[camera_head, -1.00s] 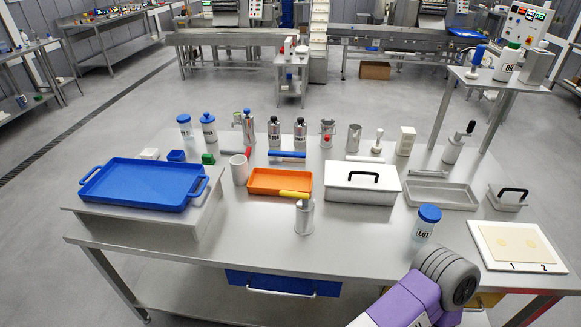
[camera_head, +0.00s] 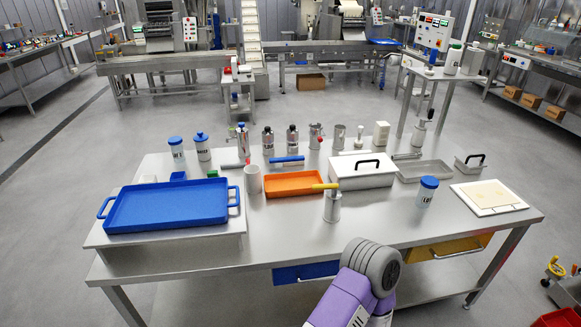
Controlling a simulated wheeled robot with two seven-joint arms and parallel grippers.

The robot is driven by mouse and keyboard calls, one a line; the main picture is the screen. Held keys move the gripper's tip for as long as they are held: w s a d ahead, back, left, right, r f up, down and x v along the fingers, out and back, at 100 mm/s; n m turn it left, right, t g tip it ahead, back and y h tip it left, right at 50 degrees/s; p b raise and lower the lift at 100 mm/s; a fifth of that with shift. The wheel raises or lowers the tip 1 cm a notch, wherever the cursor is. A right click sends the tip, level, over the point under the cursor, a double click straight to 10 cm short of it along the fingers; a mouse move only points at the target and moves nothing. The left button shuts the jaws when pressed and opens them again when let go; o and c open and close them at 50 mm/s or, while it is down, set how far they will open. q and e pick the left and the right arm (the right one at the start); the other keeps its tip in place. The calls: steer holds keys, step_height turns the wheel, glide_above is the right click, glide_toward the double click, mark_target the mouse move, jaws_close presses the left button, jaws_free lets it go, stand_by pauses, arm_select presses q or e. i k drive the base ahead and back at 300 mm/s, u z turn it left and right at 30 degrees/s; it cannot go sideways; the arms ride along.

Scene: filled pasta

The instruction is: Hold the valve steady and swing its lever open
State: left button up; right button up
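Neither gripper is in view; only a purple and grey link of one of my arms shows at the bottom centre. No part is clearly recognisable as the valve. A steel cylinder (camera_head: 332,207) with a yellow lever-like handle (camera_head: 325,186) across its top stands upright near the front middle of the table. Nothing of mine touches either one.
The steel table (camera_head: 290,232) holds a blue tray (camera_head: 165,207) on a raised stand, an orange tray (camera_head: 292,184), a white lidded box (camera_head: 362,172), a blue-capped jar (camera_head: 427,192) and a white board (camera_head: 489,197). Several containers line its back. Open floor lies beyond and to the right.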

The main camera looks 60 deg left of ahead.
mark_target(334, 187)
steer(key=u, duration=1.65)
